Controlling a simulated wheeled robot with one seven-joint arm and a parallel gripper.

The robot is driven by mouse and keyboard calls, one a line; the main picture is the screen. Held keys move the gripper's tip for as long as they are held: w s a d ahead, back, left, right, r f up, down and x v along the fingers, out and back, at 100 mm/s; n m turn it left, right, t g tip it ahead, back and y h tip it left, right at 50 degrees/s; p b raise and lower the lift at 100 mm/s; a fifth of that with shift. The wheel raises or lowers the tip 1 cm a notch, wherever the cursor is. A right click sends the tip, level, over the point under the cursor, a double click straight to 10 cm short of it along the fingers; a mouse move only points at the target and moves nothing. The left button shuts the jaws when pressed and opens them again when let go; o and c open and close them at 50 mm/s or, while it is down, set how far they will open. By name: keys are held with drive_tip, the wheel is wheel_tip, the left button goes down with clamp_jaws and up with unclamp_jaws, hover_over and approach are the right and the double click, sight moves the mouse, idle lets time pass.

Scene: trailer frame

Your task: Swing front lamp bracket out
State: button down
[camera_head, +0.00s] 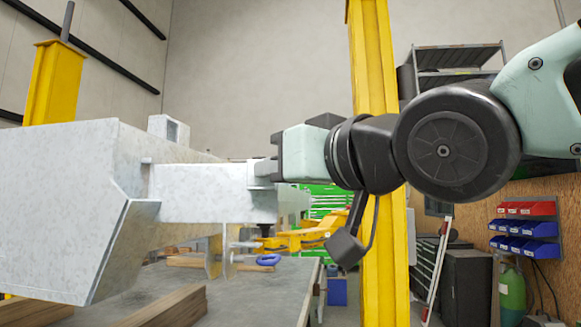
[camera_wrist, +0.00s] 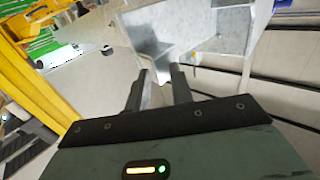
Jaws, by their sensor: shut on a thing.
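The galvanized trailer frame (camera_head: 60,200) fills the left of the head view. A flat metal bracket arm (camera_head: 205,192) reaches from it to the right; I take this as the front lamp bracket. My gripper (camera_head: 264,171) is at the bracket's right end and shut on it. In the wrist view, my two dark fingers (camera_wrist: 158,84) stand on either side of a thin piece of grey metal, with the bracket's bright plates (camera_wrist: 160,32) beyond. The exact contact and the bracket's hinge are hard to make out.
A grey bench top (camera_head: 262,287) lies below, with wooden beams (camera_head: 165,307) and a blue shackle (camera_head: 268,260). A yellow post (camera_head: 375,240) stands behind my arm. Another yellow post (camera_head: 52,82) is behind the frame. Blue and red bins (camera_head: 525,228) hang at right.

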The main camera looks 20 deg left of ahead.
sight(252, 163)
drive_tip(key=s, duration=0.1)
drive_tip(key=s+a, duration=0.1)
drive_tip(key=s+g, duration=0.1)
drive_tip(key=shift+a+r+n+y, duration=0.25)
drive_tip(key=shift+a+n+y, duration=0.1)
drive_tip(key=shift+n+y, duration=0.05)
drive_tip(key=c, duration=1.6)
unclamp_jaws()
drive_tip(key=shift+c, duration=0.2)
drive_tip(key=o, duration=0.8)
drive_tip(key=shift+s+a, duration=0.2)
drive_tip(key=shift+a, duration=0.15)
drive_tip(key=shift+c, duration=0.3)
drive_tip(key=shift+w+d+f, duration=0.1)
drive_tip(key=shift+w+d, duration=0.15)
drive_tip(key=shift+w, duration=0.2)
drive_tip(key=shift+c, duration=0.3)
drive_tip(key=s+d+b, duration=0.3)
drive_tip(key=s+d, duration=0.2)
drive_tip(key=s, duration=0.5)
drive_tip(key=shift+d+f, duration=0.25)
drive_tip(key=shift+f, duration=0.1)
